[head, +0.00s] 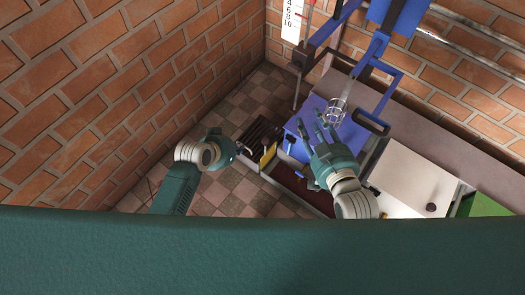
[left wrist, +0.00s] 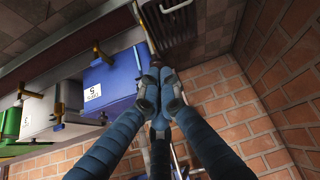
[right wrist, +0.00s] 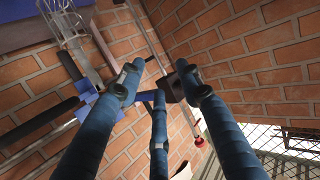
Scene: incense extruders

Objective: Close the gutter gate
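A yellow upright plate (head: 268,155) stands at the end of a dark red channel (head: 300,185), beside a dark slotted grate (head: 258,133); it looks like the gutter gate, but I cannot tell how far it is open. The grate also shows at the top of the left wrist view (left wrist: 182,30). My left gripper (head: 243,149) is just left of the plate in the head view. Its fingertips (left wrist: 160,88) are drawn together, with nothing clearly held between them. My right gripper (head: 322,127) is open and empty above the blue box, its fingers spread.
A blue box (left wrist: 110,80) with a label and a grey box (left wrist: 45,112) line the channel. A blue frame (head: 375,60) with a wire cage (head: 337,108) stands near my right gripper. Brick walls (head: 110,85) close the corner. Tiled floor (head: 245,190) lies free left of the channel.

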